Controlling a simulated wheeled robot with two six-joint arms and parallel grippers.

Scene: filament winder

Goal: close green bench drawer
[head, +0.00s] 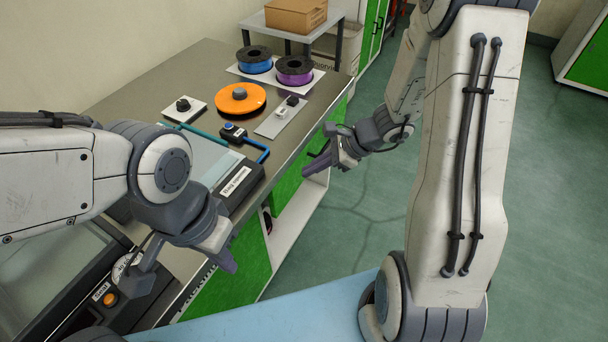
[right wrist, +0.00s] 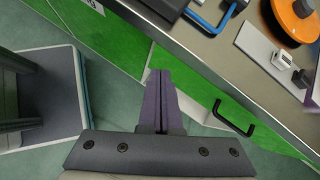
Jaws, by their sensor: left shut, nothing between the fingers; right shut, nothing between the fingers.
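The green bench drawer front (right wrist: 205,93) with a black bar handle (right wrist: 233,120) shows in the right wrist view, right of my right gripper (right wrist: 158,76). That gripper's purple fingers are shut and empty, and they do not hold the handle. In the head view my right gripper (head: 320,164) is beside the bench's front edge, partly covering the green fronts. How far out the drawer stands is hard to tell. My left gripper (head: 226,264) is shut and empty at the bench's near front, in front of another green panel (head: 246,256).
The bench top (head: 196,82) carries an orange disc (head: 240,97), blue (head: 255,58) and purple (head: 294,69) spools, and a labelled black device (head: 238,182). A white cabinet part (head: 299,222) shows below the green fronts. The floor (head: 362,220) right of the bench is free.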

